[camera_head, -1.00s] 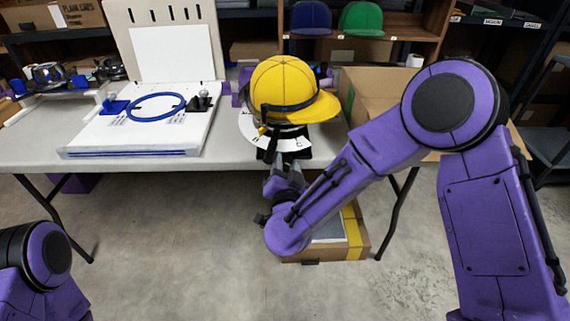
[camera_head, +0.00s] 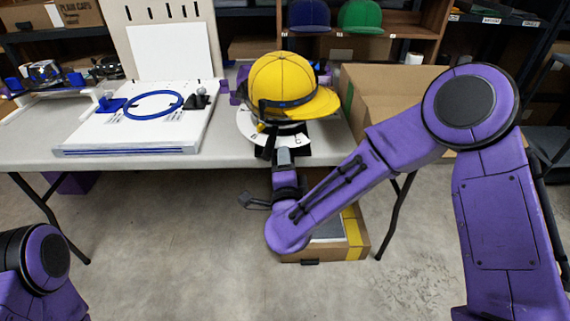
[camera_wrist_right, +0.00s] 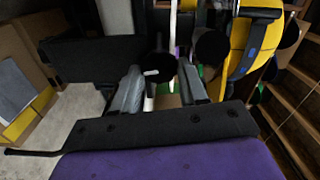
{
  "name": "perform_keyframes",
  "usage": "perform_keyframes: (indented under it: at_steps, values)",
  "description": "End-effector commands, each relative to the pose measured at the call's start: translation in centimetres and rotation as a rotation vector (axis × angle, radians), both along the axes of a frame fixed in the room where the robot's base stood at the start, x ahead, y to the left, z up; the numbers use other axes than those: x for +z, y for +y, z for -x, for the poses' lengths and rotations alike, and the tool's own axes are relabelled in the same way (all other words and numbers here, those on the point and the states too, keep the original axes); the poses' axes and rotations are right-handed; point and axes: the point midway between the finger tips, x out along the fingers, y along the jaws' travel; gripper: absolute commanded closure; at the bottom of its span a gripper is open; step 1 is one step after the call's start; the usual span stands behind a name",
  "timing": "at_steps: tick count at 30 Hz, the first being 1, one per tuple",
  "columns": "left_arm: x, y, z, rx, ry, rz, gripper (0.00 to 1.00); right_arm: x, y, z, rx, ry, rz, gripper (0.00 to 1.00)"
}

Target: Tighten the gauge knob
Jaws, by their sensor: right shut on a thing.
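The yellow cap (camera_head: 282,82) sits on a cap holder with a white marked dial plate (camera_head: 246,125) at the table's front edge. My right gripper (camera_head: 284,156) reaches up to the black parts at the front of this holder. In the right wrist view, the black round gauge knob (camera_wrist_right: 160,67) lies between the two grey fingertips of my right gripper (camera_wrist_right: 162,88), which is shut on it. In the head view the knob is hidden by the gripper and the dark parts around it. My left gripper is out of view; only part of my left arm shows at lower left.
A white board with a blue hoop (camera_head: 128,105) lies on the grey table (camera_head: 30,150) to the left. An open cardboard box (camera_head: 385,100) stands right of the cap. Another box (camera_head: 355,235) sits on the floor below. Shelves with blue and green caps (camera_head: 360,17) stand behind.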

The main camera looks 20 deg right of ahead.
Motion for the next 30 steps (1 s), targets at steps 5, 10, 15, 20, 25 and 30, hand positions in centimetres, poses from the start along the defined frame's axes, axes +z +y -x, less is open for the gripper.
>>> perform_keyframes:
  at_steps: [5,10,15,20,25,30]
  values:
    - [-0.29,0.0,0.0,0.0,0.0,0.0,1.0,-0.12,0.08,0.04,0.002,-0.018,-0.066,0.88]
    - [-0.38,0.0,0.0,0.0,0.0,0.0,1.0,-0.1,0.08,0.04,0.002,-0.027,-0.099,0.88]
    - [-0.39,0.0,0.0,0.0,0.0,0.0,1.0,-0.08,0.07,0.03,0.002,-0.03,-0.11,0.88]
    - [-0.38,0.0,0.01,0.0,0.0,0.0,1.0,-0.07,0.08,0.03,0.002,-0.03,-0.11,0.88]
    - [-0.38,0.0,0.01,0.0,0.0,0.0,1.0,-0.07,0.07,0.03,0.002,-0.03,-0.109,0.48]
    - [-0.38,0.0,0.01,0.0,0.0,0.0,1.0,-0.06,0.05,0.02,0.002,-0.031,-0.109,0.32]
